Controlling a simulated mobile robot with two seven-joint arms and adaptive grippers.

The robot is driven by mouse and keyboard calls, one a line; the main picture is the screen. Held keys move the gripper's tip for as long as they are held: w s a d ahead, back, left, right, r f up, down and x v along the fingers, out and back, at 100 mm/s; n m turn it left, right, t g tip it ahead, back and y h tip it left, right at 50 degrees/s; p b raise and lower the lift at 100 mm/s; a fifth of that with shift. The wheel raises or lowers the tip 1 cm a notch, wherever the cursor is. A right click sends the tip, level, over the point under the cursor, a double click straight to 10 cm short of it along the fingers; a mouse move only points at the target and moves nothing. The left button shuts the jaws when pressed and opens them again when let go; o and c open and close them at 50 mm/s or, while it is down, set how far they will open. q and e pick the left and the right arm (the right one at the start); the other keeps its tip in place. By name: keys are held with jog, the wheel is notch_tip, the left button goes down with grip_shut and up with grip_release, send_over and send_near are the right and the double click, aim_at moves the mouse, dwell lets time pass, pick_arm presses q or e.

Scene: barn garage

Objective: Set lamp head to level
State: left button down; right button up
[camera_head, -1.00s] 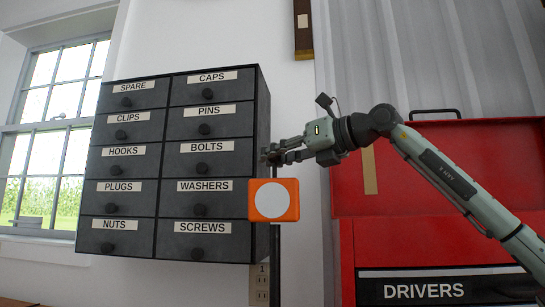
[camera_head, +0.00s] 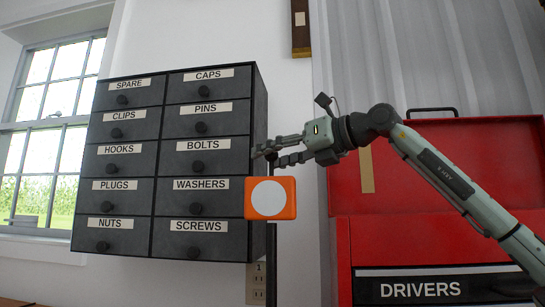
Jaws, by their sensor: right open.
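The lamp head (camera_head: 270,198) is an orange rounded box with a white round face, on a dark upright post (camera_head: 271,262). Its face looks toward me, with its outline close to square and its edges only slightly off level. My right gripper (camera_head: 268,156) comes in from the right just above the lamp head. Its fingers point left and are parted, with nothing seen between them. I cannot tell whether the lower finger touches the lamp's top. My left gripper is not in view.
A dark drawer cabinet (camera_head: 150,180) with labelled drawers hangs on the wall just left of the lamp. A red tool chest (camera_head: 435,230) with an open lid stands to the right. A wall outlet (camera_head: 257,284) is low behind the post. A window (camera_head: 45,130) is at far left.

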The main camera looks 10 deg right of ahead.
jog(key=v, duration=1.2)
dwell(0.3)
